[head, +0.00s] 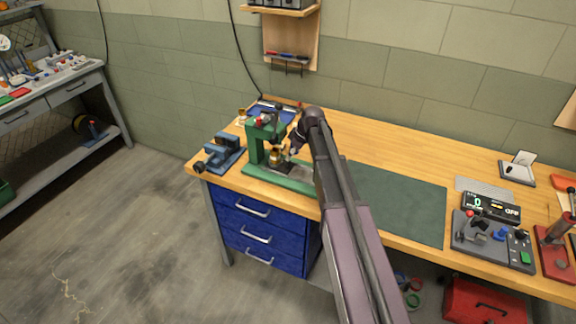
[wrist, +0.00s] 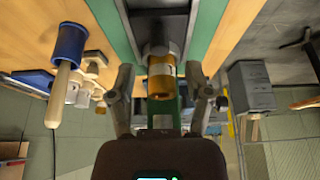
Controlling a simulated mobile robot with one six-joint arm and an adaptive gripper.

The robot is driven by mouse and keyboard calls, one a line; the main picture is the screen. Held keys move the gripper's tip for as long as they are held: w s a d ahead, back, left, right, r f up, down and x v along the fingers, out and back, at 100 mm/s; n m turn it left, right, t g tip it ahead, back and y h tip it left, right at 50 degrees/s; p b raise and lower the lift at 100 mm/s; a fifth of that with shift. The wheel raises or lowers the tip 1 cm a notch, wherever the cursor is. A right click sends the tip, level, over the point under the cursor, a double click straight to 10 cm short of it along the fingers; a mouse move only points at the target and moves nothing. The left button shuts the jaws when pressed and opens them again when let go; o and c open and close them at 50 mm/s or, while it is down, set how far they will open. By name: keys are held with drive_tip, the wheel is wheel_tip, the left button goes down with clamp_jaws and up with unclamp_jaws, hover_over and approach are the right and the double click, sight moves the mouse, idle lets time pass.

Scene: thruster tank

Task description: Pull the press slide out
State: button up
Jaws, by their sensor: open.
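The green press (head: 262,140) stands near the left end of the wooden bench. A grey slide strip (head: 291,170) lies along its green base. It also seems to show in the wrist view as a grey strip (wrist: 128,25) between green edges. A brass-coloured cylinder (head: 275,156) sits at the press, and in the wrist view the cylinder (wrist: 162,76) is between my fingers. My gripper (wrist: 162,95) is open, one finger on each side of the cylinder with visible gaps. In the head view my gripper (head: 291,149) is just right of the press column, partly hidden by my arm.
A blue vise (head: 224,153) stands left of the press. A blue tray (head: 270,110) lies behind it. A green mat (head: 398,200) covers the clear middle bench. A blue cylinder with a wooden handle (wrist: 66,50) shows in the wrist view. Control boxes (head: 492,242) stand at right.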

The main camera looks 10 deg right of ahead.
drive_tip(key=shift+b+x, duration=1.9)
drive_tip(key=shift+x, duration=0.5)
clamp_jaws()
